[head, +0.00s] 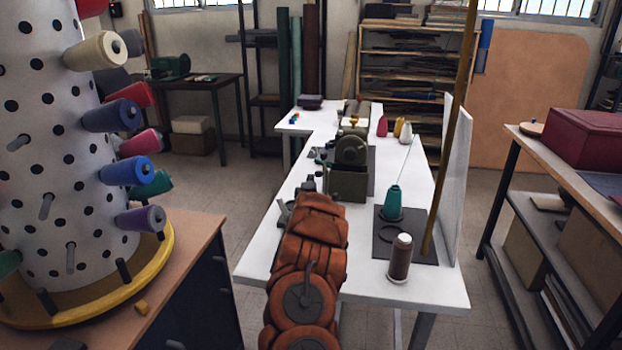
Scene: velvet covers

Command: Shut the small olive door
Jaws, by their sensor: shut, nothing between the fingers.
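A small dark olive box (347,187) stands on the white table, just beyond the end of my orange arm. A rounded olive-grey piece (351,150) rises upright above the box; it may be the small olive door, but I cannot tell surely. Its hinge is not clear. My gripper (309,184) is dark, small in view and partly hidden by my arm's wrist. It is shut and empty, left of the box; whether it touches the box is unclear.
On the white table (262,262), a teal thread cone (393,203) and a brown spool (400,260) stand right of my arm, near a tall brown pole (449,130) and white panel (456,185). A spool-covered drum (60,150) stands left. Floor shows between tables.

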